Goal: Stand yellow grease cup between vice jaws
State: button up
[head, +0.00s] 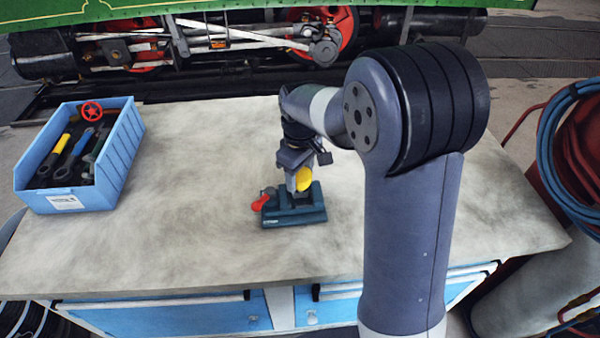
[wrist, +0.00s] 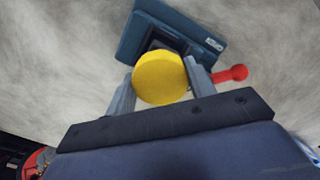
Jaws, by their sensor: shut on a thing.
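The yellow grease cup (head: 304,179) is held in my gripper (head: 300,184) just above the vice, and it also shows in the wrist view (wrist: 160,78) as a round yellow face. My gripper (wrist: 160,86) is shut on it, with one grey finger on each side. The teal vice (head: 292,213) with a red handle (head: 261,202) stands on the bench below. In the wrist view the vice (wrist: 160,30) lies behind the cup, and the cup hides part of its jaws. I cannot tell whether the cup touches the vice.
A blue bin (head: 118,160) with wrenches and a red valve wheel (head: 91,111) stands at the bench's left. The grey bench top (head: 180,220) is clear around the vice. A red cylinder and blue hose (head: 550,140) stand off the right edge. A green steam tram is behind.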

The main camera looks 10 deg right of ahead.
jog(key=shift+f+b, duration=0.55)
jog(key=shift+f, duration=0.7)
dwell(2.0)
jog(key=o, duration=1.5)
jog(key=shift+c, duration=0.2)
jog(key=shift+r, duration=0.1)
jog(key=shift+r+p, duration=2.85)
jog(key=shift+r, duration=0.6)
jog(key=shift+f, duration=0.2)
notch_tip(320, 180, down, 7)
jog(key=b, duration=0.5)
jog(key=shift+r+b, duration=0.1)
jog(key=shift+b, duration=0.25)
